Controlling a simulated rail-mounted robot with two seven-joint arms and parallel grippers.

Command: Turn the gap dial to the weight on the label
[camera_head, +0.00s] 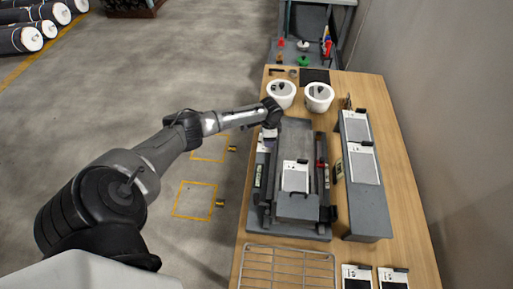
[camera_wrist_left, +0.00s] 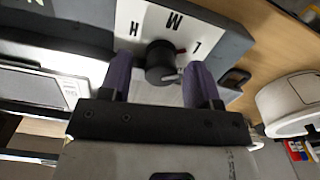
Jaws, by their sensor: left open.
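The dial (camera_wrist_left: 160,62) is a round black knob on a white plate (camera_wrist_left: 150,18) lettered H, M and L, in the left wrist view. A small red mark shows at the knob's right edge, toward the L side. My left gripper (camera_wrist_left: 163,72) is open, with its two purple fingers on either side of the knob; I cannot tell if they touch it. In the head view, my left arm reaches to the far left corner of the grey machine (camera_head: 294,135), and its gripper (camera_head: 268,132) is mostly hidden there. A white card (camera_head: 295,176) lies on the machine; its print is too small to read.
Two white pots (camera_head: 319,97) stand behind the machine on the wooden table (camera_head: 385,110). A long grey stand (camera_head: 368,215) with sheets is at right. A wire rack (camera_head: 287,266) and two cards (camera_head: 356,277) lie at the near end. A wall bounds the right side.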

